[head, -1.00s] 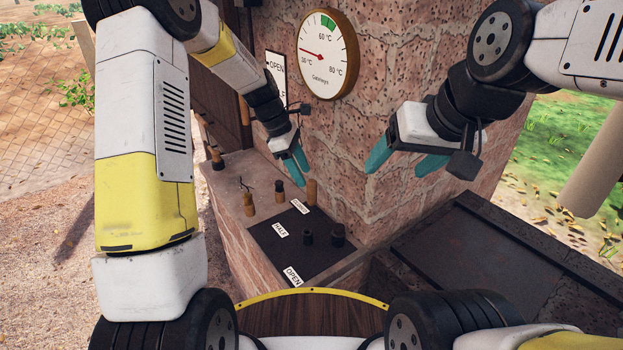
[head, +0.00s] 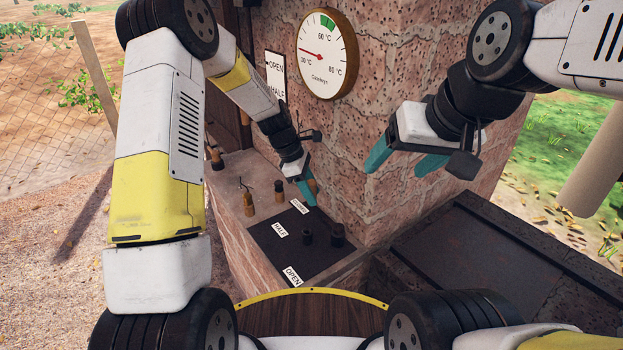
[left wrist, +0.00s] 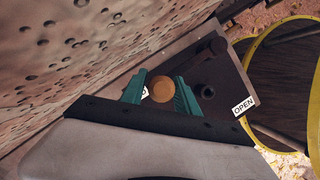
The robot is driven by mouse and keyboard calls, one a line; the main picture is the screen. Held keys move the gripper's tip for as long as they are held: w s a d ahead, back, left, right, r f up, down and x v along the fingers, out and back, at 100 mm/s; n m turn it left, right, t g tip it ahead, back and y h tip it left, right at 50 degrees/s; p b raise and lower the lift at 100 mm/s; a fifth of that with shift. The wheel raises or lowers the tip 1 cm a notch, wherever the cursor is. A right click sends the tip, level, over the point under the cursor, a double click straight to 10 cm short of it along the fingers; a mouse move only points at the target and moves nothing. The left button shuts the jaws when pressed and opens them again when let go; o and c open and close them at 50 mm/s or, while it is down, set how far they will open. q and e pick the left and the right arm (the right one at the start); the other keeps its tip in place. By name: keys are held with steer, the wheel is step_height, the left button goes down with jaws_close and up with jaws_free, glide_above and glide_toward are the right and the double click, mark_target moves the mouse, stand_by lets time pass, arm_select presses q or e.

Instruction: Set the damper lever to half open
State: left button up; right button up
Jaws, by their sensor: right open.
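The damper lever's wooden handle (head: 314,187) stands at the far end of a black plate (head: 305,260), near a small label (head: 300,206) too blurred to read surely. The HALF label (head: 280,230) and OPEN label (head: 292,275) lie nearer me. My left gripper (head: 307,192) is at the handle. In the left wrist view, the handle's round top (left wrist: 162,89) sits between the open teal fingers (left wrist: 160,92), with a gap at the left finger; contact at the right one is unclear. My right gripper (head: 404,160) is open and empty, near the brick wall, away from the plate.
Two dark posts (head: 322,237) rise from the plate. Several wooden-handled items (head: 248,200) stand on the brick ledge left of it. A round temperature gauge (head: 327,55) and an OPEN/HALF sign (head: 275,75) are on the wall. A dark hatch (head: 490,265) lies at right.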

arm_select(q)
jaws_close()
stand_by(1.2)
